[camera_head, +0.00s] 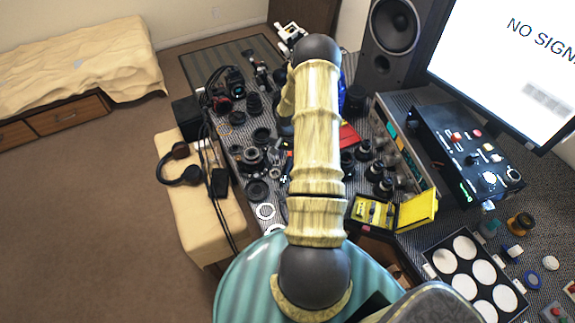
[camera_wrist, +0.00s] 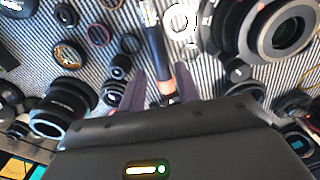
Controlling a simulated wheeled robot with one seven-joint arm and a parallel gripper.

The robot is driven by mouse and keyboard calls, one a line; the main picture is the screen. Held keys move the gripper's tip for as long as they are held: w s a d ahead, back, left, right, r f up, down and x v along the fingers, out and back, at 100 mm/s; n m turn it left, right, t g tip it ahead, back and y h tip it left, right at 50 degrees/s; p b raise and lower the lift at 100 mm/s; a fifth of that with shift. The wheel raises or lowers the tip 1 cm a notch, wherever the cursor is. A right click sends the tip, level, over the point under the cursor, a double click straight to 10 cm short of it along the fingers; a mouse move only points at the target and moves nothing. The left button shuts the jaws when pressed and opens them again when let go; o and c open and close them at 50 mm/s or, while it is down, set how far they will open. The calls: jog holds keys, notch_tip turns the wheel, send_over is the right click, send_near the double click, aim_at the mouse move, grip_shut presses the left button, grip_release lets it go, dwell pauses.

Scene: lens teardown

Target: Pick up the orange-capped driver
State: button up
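In the wrist view the driver (camera_wrist: 156,48) has a dark handle with an orange band (camera_wrist: 166,84) at its lower end and a pale tip at the top edge. It lies on the striped grey mat, pointing away from my gripper. My gripper (camera_wrist: 160,71) is open, with one dark finger on each side of the driver's orange end. Gaps show between the driver and both fingers, so no grip is visible. The height of the fingers above the mat is hard to tell. In the head view my arm hides the gripper, and I cannot make out the driver clearly.
In the wrist view a large lens ring (camera_wrist: 283,28) is at the right and a lens barrel (camera_wrist: 62,107) at the left. In the head view the bench also holds a yellow case (camera_head: 373,212), a white-disc tray (camera_head: 428,270) and a control box (camera_head: 466,150). Headphones (camera_head: 182,164) lie left.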

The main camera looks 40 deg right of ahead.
aim_at(288, 165)
jog(key=shift+f, duration=0.2)
jog(key=shift+f+p, duration=1.15)
jog(key=shift+f, duration=1.45)
grip_shut()
